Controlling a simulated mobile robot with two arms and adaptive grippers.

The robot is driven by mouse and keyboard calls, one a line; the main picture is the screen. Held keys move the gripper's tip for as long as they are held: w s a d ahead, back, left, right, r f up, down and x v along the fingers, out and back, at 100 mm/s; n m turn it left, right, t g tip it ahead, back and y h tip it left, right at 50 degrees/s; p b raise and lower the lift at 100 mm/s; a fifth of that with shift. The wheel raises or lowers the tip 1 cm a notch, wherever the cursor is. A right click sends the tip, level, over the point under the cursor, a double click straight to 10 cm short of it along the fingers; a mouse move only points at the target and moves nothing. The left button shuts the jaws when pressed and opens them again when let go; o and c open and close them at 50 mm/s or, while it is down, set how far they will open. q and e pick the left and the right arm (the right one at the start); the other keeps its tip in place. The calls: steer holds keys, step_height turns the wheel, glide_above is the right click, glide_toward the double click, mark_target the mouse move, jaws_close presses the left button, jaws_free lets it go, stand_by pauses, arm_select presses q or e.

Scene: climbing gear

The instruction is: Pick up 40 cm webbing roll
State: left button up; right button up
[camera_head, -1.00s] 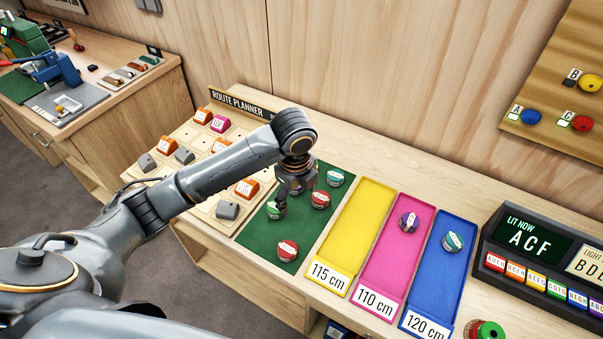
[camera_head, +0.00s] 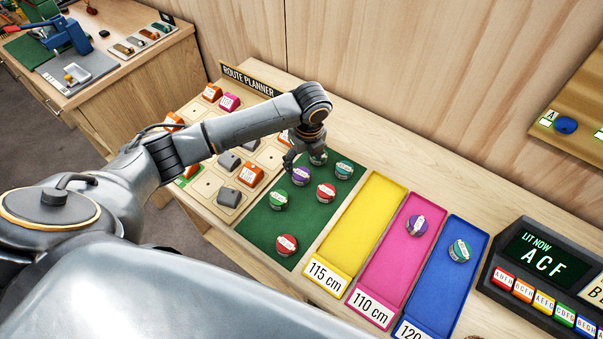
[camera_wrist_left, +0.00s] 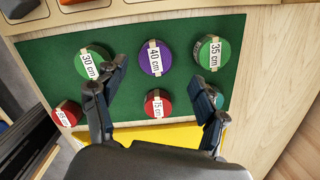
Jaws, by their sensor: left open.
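The 40 cm webbing roll (camera_head: 301,176) is purple with a pale label. It lies on the green mat (camera_head: 262,236), and its label reads "40 cm" in the left wrist view (camera_wrist_left: 155,58). My left gripper (camera_head: 303,158) is open and empty above the back left part of the mat, close to this roll. In the left wrist view, the roll shows beyond the fingertips (camera_wrist_left: 157,82), roughly centred between them. I see no finger touching it. My right gripper is not in view.
Near it lie a green 30 cm roll (camera_wrist_left: 93,62), a green 35 cm roll (camera_wrist_left: 212,58) and a red 75 cm roll (camera_wrist_left: 158,103). A teal roll (camera_head: 344,170) and another red roll (camera_head: 286,245) share the mat. Yellow (camera_head: 357,235), pink and blue trays stand to the right.

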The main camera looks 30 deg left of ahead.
mark_target(301, 173)
arm_select(q)
steer(key=f, duration=0.1)
steer(key=f+p, duration=0.1)
steer(key=f, duration=0.1)
steer(key=shift+s+a+f+p, duration=0.15)
steer(key=shift+s+a+p, duration=0.05)
steer(key=shift+s+p, duration=0.1)
steer(key=shift+w+a+f, duration=0.1)
steer(key=shift+w+f, duration=0.05)
steer(key=shift+f, duration=0.8)
steer(key=c, duration=1.1)
steer(key=shift+r, duration=0.1)
steer(key=shift+c, duration=0.7)
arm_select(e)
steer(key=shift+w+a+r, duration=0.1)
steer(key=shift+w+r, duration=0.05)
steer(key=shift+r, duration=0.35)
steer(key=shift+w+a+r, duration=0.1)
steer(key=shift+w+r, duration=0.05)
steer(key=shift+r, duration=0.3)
